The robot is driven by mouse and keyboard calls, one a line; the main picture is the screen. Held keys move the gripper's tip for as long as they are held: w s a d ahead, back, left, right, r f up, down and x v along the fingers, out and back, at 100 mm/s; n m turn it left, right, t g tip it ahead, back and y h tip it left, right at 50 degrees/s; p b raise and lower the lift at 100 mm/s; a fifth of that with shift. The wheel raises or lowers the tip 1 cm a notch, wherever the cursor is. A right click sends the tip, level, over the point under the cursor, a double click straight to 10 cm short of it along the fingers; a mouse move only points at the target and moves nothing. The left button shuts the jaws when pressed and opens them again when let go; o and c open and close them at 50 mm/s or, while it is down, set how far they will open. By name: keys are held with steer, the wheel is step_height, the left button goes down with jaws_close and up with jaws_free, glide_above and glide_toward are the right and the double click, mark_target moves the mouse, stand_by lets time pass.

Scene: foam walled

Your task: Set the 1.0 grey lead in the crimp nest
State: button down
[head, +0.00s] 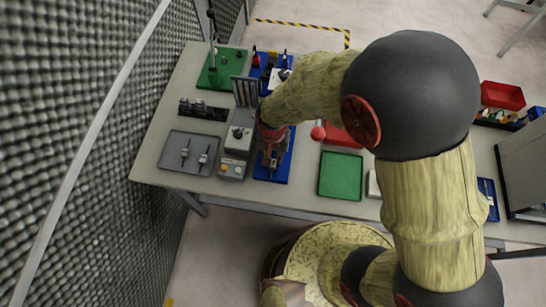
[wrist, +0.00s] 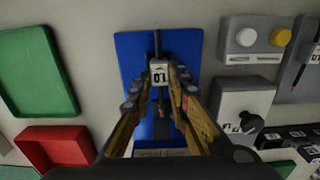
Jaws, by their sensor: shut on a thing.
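My gripper (wrist: 160,88) is shut on the 1.0 lead, whose white label (wrist: 159,76) reads 1.0. A dark thin shaft of the lead (wrist: 158,44) sticks out beyond the fingertips. In the head view my gripper (head: 272,157) is over the blue board (head: 272,176), which also lies behind the lead in the wrist view (wrist: 130,50). I cannot tell whether the lead touches the board. A grey block with a dark knob (head: 239,138) stands just left of my gripper; it also shows in the wrist view (wrist: 238,100). I cannot tell which fixture is the crimp nest.
A button box (head: 232,168) and a grey tray (head: 180,168) with two slim tools stand to the left. A green tray (head: 340,175) and a red tray (head: 343,138) lie right. A green board (head: 219,72) stands at the back. A dark mesh wall borders the table's left.

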steer(key=shift+f, duration=0.15)
steer(key=c, duration=1.6)
jaws_free()
step_height(320, 180, up, 12)
